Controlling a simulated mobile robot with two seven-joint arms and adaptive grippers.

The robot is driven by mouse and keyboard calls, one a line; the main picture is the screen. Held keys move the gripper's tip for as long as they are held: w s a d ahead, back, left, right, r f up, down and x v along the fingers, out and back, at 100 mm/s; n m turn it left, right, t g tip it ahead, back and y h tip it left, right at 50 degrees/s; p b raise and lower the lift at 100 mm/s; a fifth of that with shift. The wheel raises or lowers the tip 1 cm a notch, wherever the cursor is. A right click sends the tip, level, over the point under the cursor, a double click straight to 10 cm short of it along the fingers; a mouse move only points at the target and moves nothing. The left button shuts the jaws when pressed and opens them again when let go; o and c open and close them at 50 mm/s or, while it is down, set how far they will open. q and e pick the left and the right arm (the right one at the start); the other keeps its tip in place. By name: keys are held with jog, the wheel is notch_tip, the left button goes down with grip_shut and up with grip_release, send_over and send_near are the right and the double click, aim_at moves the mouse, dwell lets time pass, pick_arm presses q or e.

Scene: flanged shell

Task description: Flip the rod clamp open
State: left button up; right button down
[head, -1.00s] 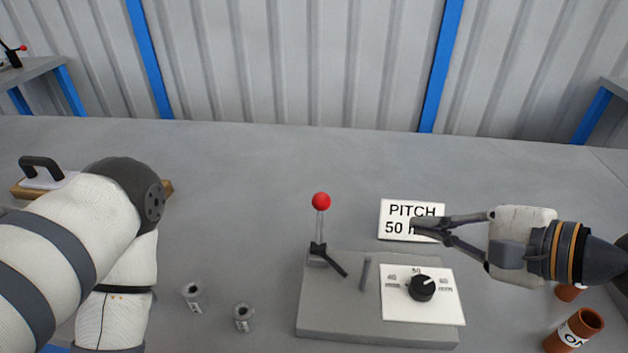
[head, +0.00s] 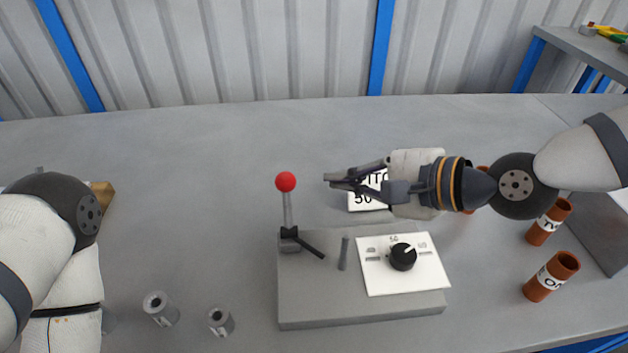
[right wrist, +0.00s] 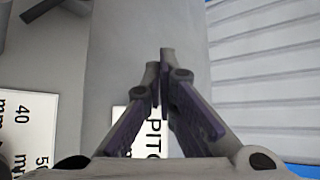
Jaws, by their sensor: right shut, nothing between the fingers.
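The rod clamp is a grey upright handle with a red ball (head: 286,182) on top, rising from a black pivot with a black arm (head: 310,246) that slants down to the right. It stands on the left part of a grey block (head: 345,312). My right gripper (head: 328,181) points left, to the right of the red ball and apart from it, above and behind the block. Its fingers are shut and empty; they also show closed in the right wrist view (right wrist: 163,62). My left arm is at the left edge; its gripper is out of view.
A short grey pin (head: 344,254) and a white dial plate (head: 377,281) with a black knob (head: 403,256) are on the block. A PITCH sign (head: 362,203) is partly hidden behind my right gripper. Grey cylinders (head: 160,309) stand front left, brown cups (head: 551,276) right.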

aim_at(287, 204)
jog(key=x, duration=0.4)
jog(key=shift+f, duration=0.2)
pick_arm(q)
jog(key=shift+w+r+p, duration=0.4)
jog(key=shift+p, duration=0.1)
pick_arm(e)
jog(key=s+a+r, duration=0.2)
jog(key=shift+s+r, duration=0.3)
jog(key=shift+r, duration=0.05)
